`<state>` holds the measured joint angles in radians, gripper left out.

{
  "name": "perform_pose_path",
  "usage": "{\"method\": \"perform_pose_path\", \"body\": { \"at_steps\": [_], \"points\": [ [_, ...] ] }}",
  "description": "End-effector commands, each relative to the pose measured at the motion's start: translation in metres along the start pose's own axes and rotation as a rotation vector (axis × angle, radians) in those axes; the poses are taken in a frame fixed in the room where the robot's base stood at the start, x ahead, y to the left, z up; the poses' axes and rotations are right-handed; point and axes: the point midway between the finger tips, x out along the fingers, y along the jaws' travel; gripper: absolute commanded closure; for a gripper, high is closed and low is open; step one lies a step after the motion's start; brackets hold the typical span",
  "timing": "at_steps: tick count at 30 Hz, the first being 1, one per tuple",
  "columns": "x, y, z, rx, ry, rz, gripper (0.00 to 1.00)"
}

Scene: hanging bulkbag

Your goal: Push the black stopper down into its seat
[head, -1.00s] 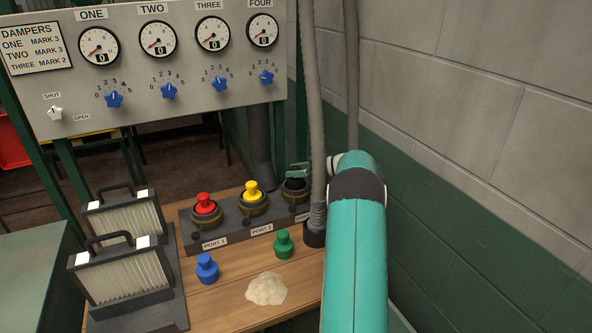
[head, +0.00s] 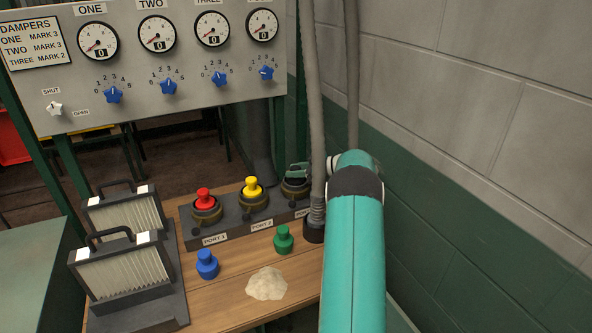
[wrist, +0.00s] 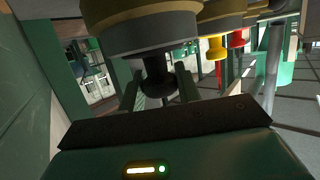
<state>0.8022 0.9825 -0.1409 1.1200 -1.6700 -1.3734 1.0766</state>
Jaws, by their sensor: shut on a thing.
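The black stopper (wrist: 158,76) sits at the third port, its knob between the two green fingers of my gripper (wrist: 159,88) in the wrist view, which looks upside down. My gripper is shut on it. In the head view my gripper (head: 298,170) shows at the right end of the port block (head: 229,233), over the dark third port (head: 294,189). The grey hose and my arm partly hide this spot. I cannot tell how deep the stopper sits.
A red stopper (head: 204,198) and a yellow stopper (head: 252,188) stand in ports one and two. A blue stopper (head: 207,264), a green stopper (head: 284,240) and a pale powder heap (head: 266,284) are on the bench. A grey hose (head: 316,130) hangs close to my arm; a wall is right.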

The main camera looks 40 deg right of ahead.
Motion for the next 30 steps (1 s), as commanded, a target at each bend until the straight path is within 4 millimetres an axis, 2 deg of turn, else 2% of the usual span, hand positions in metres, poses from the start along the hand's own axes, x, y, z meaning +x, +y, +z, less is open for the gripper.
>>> {"method": "perform_pose_path", "body": {
  "at_steps": [5, 6, 9, 10, 20, 26, 30],
  "points": [
    [0.001, 0.0, 0.003, 0.0, 0.0, 0.0, 0.91],
    [0.001, 0.0, 0.003, 0.0, 0.0, 0.0, 0.63],
    [0.001, 0.0, 0.003, 0.0, 0.0, 0.0, 0.43],
    [0.001, 0.0, 0.003, 0.0, 0.0, 0.0, 0.42],
    [0.0, 0.0, 0.0, -0.001, 0.0, 0.0, 0.42],
    [-0.008, 0.0, -0.026, -0.004, 0.001, 0.0, 0.42],
    [-0.02, -0.014, -0.044, -0.002, 0.0, 0.001, 0.42]
  ]
}}
